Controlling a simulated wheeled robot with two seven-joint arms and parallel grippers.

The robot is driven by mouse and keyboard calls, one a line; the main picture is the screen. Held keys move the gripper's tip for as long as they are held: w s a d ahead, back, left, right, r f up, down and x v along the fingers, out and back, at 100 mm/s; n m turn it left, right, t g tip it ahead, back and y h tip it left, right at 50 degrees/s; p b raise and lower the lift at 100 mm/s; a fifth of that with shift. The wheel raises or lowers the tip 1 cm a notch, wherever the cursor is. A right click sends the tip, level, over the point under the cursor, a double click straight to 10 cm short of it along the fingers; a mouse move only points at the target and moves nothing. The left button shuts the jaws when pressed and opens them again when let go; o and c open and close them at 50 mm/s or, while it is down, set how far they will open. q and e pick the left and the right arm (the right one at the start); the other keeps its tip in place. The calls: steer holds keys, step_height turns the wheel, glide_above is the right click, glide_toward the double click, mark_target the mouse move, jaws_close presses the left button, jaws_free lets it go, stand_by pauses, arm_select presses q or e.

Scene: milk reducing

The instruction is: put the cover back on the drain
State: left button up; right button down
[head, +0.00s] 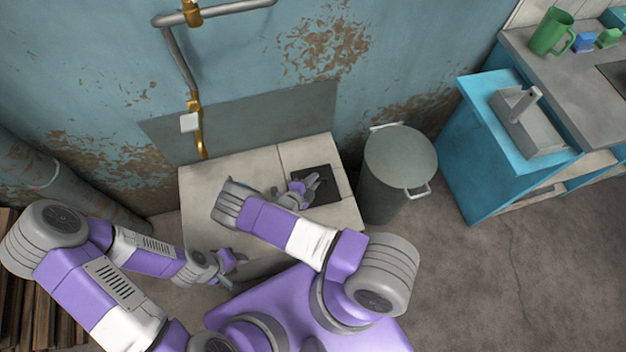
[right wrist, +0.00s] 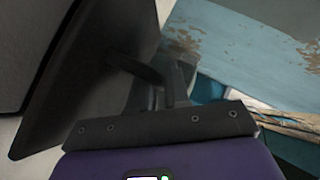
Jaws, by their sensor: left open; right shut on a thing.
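The drain cover is a dark square plate; the right wrist view shows it large and tilted (right wrist: 85,85), with a bar-like handle reaching toward the jaws. My right gripper (head: 306,187) is shut on that handle. In the head view a dark square (head: 325,172) lies at the right part of the pale slab (head: 215,190), under and behind my right gripper; I cannot separate cover from drain opening there. My left gripper (head: 238,262) is open and empty by the slab's front edge.
A grey lidded bin (head: 400,155) stands just right of the slab. A blue cabinet with a counter (head: 500,165) stands further right. A pipe with brass fittings (head: 185,60) runs down the blue wall behind. Floor at lower right is clear.

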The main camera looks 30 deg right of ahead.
steer(key=shift+f, duration=0.45)
steer(key=shift+f, duration=0.45)
steer(key=c, duration=1)
jaws_free()
steer(key=p+v, duration=0.1)
steer(key=v, duration=0.5)
steer(key=shift+r+p, duration=0.15)
steer(key=shift+p, duration=0.15)
steer(key=shift+s+a+r, duration=0.2)
steer(key=shift+s+a, duration=0.15)
steer(key=shift+a, duration=0.25)
